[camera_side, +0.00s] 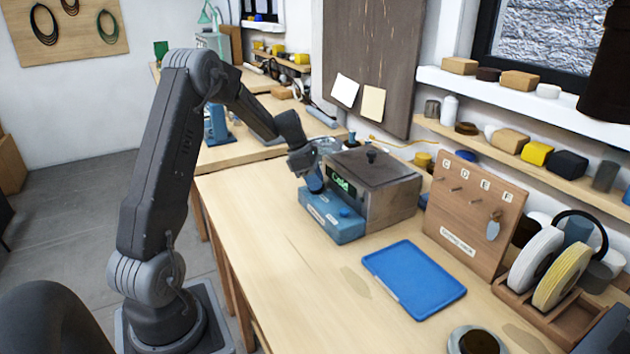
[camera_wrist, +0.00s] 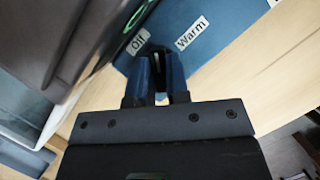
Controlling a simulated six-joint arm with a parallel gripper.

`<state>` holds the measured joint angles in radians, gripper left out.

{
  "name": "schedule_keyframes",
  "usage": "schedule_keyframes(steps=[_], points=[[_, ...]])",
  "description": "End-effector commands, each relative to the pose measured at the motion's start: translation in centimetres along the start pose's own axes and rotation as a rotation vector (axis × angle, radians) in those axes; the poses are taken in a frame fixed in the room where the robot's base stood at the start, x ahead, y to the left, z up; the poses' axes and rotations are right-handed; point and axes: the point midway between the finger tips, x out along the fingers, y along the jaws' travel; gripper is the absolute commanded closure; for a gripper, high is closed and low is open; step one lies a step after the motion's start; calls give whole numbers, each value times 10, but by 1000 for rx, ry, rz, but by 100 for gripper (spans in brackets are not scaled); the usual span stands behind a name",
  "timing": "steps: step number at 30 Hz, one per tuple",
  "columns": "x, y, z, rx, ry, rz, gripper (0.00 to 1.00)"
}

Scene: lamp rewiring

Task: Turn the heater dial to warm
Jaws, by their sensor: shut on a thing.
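The heater (camera_side: 385,190) is a grey metal box with a dark lid and knob on top. A blue control panel (camera_side: 335,223) with white labels is at its front. My gripper (camera_side: 315,184) reaches down onto the panel. In the wrist view, my gripper (camera_wrist: 159,68) has its blue fingers shut on the dark dial (camera_wrist: 155,49), which is mostly hidden between them. A label that seems to read "Off" (camera_wrist: 138,41) is left of the dial and a "Warm" label (camera_wrist: 192,33) is to its right.
A blue tray (camera_side: 413,280) lies on the wooden bench in front of the heater. A wooden peg board (camera_side: 473,215) with lettered hooks and a rack of spools (camera_side: 560,270) stand to the right. The bench left of the tray is clear.

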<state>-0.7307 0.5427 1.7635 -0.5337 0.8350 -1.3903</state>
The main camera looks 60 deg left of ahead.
Motion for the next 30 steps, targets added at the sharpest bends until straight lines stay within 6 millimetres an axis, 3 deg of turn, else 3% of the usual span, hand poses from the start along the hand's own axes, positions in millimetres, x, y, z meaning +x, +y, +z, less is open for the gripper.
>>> schedule_keyframes(steps=[9,24,25,30], points=[[0,0,-1,106,2,-46,100],[0,0,-1,125,3,-53,100],[0,0,-1,125,3,-53,83],[0,0,-1,125,2,-52,67]])
